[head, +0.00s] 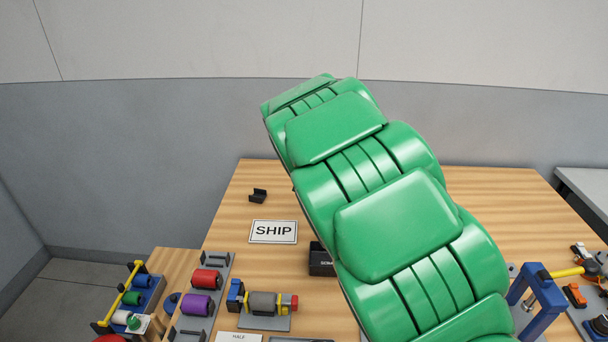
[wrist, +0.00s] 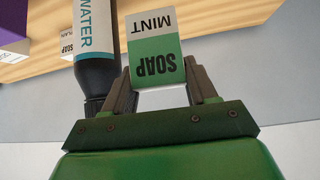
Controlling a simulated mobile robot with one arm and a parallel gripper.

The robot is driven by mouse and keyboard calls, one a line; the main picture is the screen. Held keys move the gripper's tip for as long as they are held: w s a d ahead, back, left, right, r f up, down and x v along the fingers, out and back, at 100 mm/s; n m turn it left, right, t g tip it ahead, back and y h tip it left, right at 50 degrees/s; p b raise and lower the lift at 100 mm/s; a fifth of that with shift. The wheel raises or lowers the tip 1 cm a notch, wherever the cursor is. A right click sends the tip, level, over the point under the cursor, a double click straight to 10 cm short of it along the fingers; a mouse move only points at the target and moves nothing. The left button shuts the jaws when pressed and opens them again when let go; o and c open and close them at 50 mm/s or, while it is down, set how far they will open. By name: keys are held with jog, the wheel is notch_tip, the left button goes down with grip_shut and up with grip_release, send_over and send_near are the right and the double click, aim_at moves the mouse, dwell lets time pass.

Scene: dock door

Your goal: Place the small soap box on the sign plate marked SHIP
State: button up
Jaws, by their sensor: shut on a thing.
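My gripper (wrist: 159,76) is shut on a small soap box (wrist: 157,48) in the wrist view. The box is green and white and reads SOAP MINT, upside down in the picture. A finger lies on each side of its lower part. The sign plate marked SHIP (head: 273,231) lies on the wooden table in the head view, left of my green arm, and its face is bare. In the head view my arm hides the gripper and the soap box.
A water bottle (wrist: 95,50) is close beside the held box in the wrist view. Another soap box (wrist: 68,45) and a purple box (wrist: 14,28) are farther left. In the head view, a black holder (head: 258,195) and a black box (head: 321,260) are near the sign.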

jog(key=s+a+n+y, duration=0.2)
jog(key=s+a+n, duration=0.1)
jog(key=s, duration=0.8)
jog(key=s+a+n+y, duration=0.2)
jog(key=s+a+n, duration=0.1)
jog(key=s, duration=0.7)
send_over(274, 231)
jog(key=shift+m+g, duration=0.3)
jog(key=shift+f, duration=6.05)
jog(key=shift+f, duration=0.1)
jog(key=o, duration=1.1)
